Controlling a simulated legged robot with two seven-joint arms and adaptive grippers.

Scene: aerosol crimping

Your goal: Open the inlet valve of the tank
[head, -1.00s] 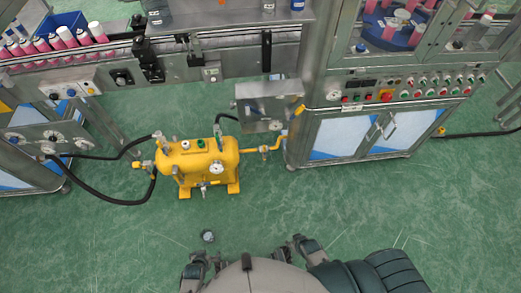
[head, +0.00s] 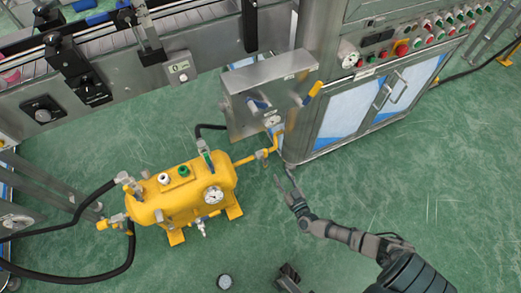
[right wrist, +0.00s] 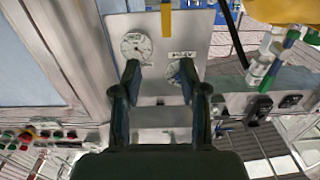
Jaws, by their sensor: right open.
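The yellow tank (head: 190,197) stands on the floor at the lower left of the head view. Valves and fittings sit on its top, with a pressure gauge on its front. A fitting (head: 127,182) joins black hoses at its left. A yellow pipe with a valve (head: 262,154) leaves its right side; I cannot tell which valve is the inlet. My right gripper (head: 284,176) is open and empty, right of that pipe. In the right wrist view its fingers (right wrist: 158,70) are apart before a gauge panel. A dark part at the bottom edge may be my left gripper (head: 288,276).
A grey metal box (head: 268,85) with a gauge and yellow handle stands above the pipe, beside the steel cabinet (head: 345,125). A conveyor runs along the upper left.

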